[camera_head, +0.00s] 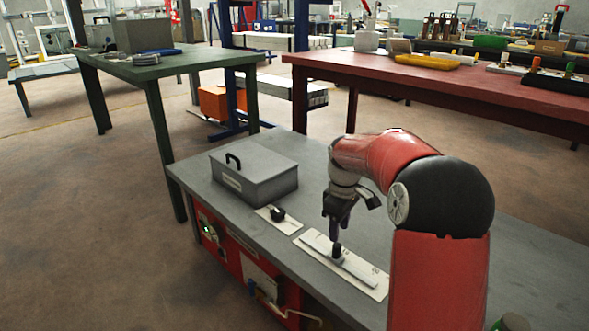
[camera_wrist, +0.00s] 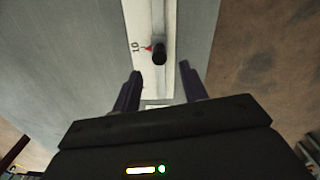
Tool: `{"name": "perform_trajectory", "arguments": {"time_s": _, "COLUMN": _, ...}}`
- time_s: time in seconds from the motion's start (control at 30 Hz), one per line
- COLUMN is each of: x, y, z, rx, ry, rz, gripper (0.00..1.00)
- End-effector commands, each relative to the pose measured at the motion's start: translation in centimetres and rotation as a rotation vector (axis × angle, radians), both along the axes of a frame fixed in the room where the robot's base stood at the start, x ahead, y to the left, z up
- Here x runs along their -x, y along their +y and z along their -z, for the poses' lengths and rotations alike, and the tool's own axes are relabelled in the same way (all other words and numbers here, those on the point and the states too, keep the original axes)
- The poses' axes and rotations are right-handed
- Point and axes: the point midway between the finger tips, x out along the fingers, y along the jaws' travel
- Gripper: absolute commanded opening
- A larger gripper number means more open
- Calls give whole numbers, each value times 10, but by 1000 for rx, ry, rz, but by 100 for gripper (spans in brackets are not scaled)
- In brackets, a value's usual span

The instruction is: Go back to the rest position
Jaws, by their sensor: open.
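My gripper (camera_head: 335,232) hangs pointing down from my red and black arm, over the grey workbench (camera_head: 320,165). Below it lies a white plate with a slider rail (camera_head: 360,275) and a dark upright knob (camera_head: 337,250). In the wrist view my gripper's two fingers (camera_wrist: 158,90) are spread apart with nothing between them. The black knob (camera_wrist: 159,54) shows just beyond the fingertips, on the rail next to a red mark and the number 10. I cannot tell the exact height of the fingertips above the plate.
A grey lidded box (camera_head: 254,177) with a black handle stands on the bench, left of my gripper. A small plate with a black knob (camera_head: 278,214) lies between them. A green table (camera_head: 165,66) and a red table (camera_head: 440,82) with several items stand behind.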

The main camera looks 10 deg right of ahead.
Motion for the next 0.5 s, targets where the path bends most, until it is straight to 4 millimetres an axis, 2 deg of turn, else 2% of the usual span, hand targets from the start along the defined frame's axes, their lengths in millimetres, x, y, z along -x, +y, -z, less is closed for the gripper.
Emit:
{"name": "perform_trajectory", "arguments": {"time_s": 0.17, "x": 32, "y": 13, "z": -37, "rx": 26, "ry": -60, "rz": 82, "gripper": 43}}
{"name": "perform_trajectory", "arguments": {"time_s": 0.3, "x": 81, "y": 28, "z": -73, "rx": 39, "ry": -145, "rz": 212, "gripper": 43}}
{"name": "perform_trajectory", "arguments": {"time_s": 0.5, "x": 159, "y": 44, "z": -104, "rx": 9, "ry": -270, "rz": 416, "gripper": 43}}
